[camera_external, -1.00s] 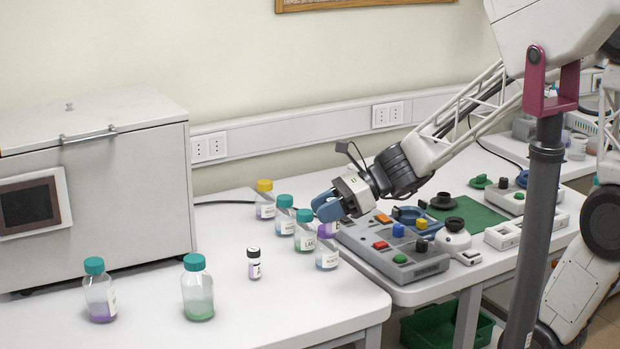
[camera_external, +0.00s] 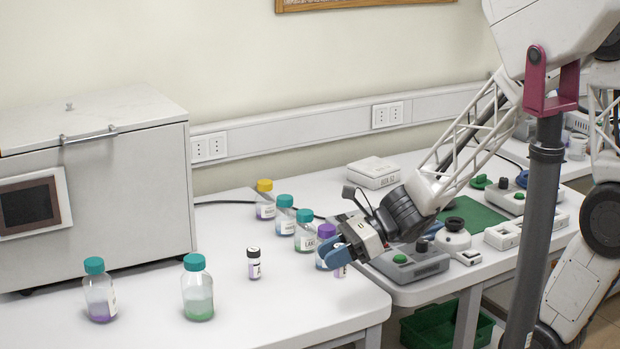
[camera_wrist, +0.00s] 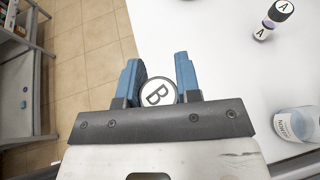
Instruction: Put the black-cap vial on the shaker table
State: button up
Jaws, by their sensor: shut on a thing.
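My gripper (camera_external: 335,252) is low over the right side of the white table; it also shows in the wrist view (camera_wrist: 158,70). Its two blue fingers are shut on a small vial (camera_wrist: 158,93) with a black-rimmed cap and a white "B" disc. In the external view the fingers partly hide this vial. Another small black-cap vial (camera_external: 254,264) stands upright on the table to the left; in the wrist view (camera_wrist: 273,20) its cap reads "A". I cannot tell which device is the shaker table.
A purple-cap bottle (camera_external: 325,232) is close behind my gripper, with several capped bottles farther back. Two teal-cap bottles (camera_external: 100,290) (camera_external: 197,288) stand front left, before a large grey box (camera_external: 95,130). A button unit (camera_external: 415,262) and a flat white box (camera_external: 374,172) are right.

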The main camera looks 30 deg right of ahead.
jog(key=shift+f, duration=1.3)
jog(key=shift+w, duration=0.1)
jog(key=shift+w+a+f, duration=0.25)
jog(key=shift+w+a, duration=1.3)
jog(key=shift+w, duration=0.6)
jog(key=shift+w+a+f, duration=0.25)
jog(key=shift+w+a, duration=1.3)
jog(key=shift+w, duration=0.55)
jog(key=shift+w+a+f, duration=0.25)
jog(key=shift+w+a, duration=1.3)
jog(key=shift+w, duration=0.6)
jog(key=shift+f, duration=0.1)
jog(key=shift+f, duration=1.65)
jog(key=shift+f, duration=0.15)
jog(key=o, duration=0.9)
